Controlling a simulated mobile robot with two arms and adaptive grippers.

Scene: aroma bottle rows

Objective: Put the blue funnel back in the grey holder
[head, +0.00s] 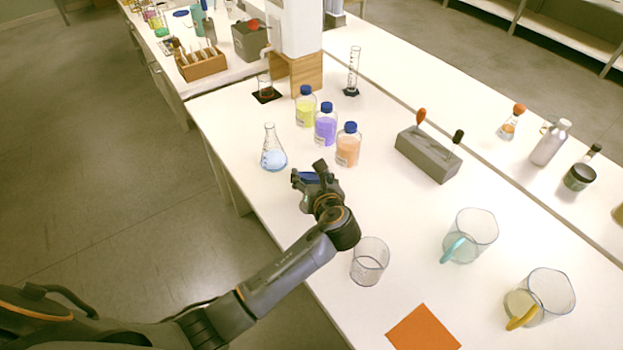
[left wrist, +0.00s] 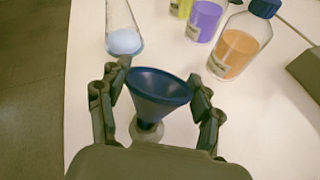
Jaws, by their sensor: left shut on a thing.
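The blue funnel (left wrist: 160,88) sits mouth up between the fingers of my left gripper (left wrist: 157,98), which is shut on it. In the head view the left gripper (head: 310,177) is over the table's near left part, and only a bit of the funnel's blue rim (head: 308,176) shows. A small grey round thing under the funnel in the wrist view is unclear. The long grey holder (head: 428,156) stands farther right, apart from the gripper, with an orange-topped and a black-topped item in it. My right gripper is not in view.
A flask with blue liquid (head: 273,150) and yellow, purple and orange bottles (head: 347,146) stand just beyond the gripper. An empty clear beaker (head: 369,262) stands near my forearm. Two handled jugs (head: 470,236) are at right. Table between the orange bottle and jugs is clear.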

